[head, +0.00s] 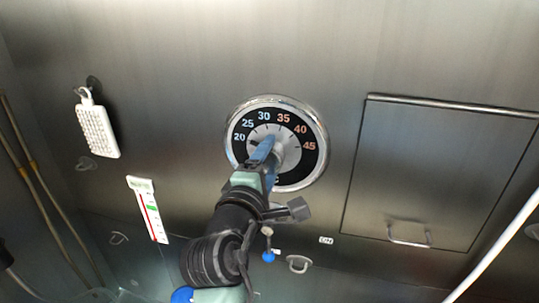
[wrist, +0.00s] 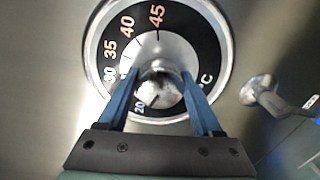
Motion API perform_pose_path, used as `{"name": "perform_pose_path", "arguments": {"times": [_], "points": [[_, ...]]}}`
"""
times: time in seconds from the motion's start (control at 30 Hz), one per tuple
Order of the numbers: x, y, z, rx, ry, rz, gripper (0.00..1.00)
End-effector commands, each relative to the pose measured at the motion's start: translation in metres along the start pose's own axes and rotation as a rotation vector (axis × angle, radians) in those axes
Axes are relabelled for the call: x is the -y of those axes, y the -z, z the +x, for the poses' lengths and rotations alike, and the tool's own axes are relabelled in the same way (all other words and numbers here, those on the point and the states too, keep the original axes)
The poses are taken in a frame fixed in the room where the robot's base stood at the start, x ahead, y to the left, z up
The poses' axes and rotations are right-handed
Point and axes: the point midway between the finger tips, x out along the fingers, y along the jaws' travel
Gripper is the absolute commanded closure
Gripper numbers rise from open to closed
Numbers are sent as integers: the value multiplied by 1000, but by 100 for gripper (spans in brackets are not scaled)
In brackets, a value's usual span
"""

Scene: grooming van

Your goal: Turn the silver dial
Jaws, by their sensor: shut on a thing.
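The silver dial (head: 289,152) sits at the centre of a round black scale plate (head: 313,162) with a chrome rim on the steel wall. The numbers run from 20 to 45, the lower ones white and the upper ones orange-red. My gripper (head: 270,147) reaches up to the dial from below and hides the plate's lower left. In the wrist view the dial (wrist: 158,93) lies between the two blue fingers of my gripper (wrist: 161,76), which is shut on it. A small dark mark on the dial shows near the 20.
A hatch (head: 440,170) with a bar handle (head: 408,236) is at the right. A metal hook (head: 298,264) is below the dial and also shows in the wrist view (wrist: 262,92).

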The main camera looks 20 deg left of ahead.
Motion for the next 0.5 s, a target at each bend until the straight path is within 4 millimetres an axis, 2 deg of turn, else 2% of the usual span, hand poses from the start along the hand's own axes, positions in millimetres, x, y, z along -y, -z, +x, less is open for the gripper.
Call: {"name": "perform_pose_path", "arguments": {"times": [0.5], "points": [[1,0,0,2,1,-99,89]]}}
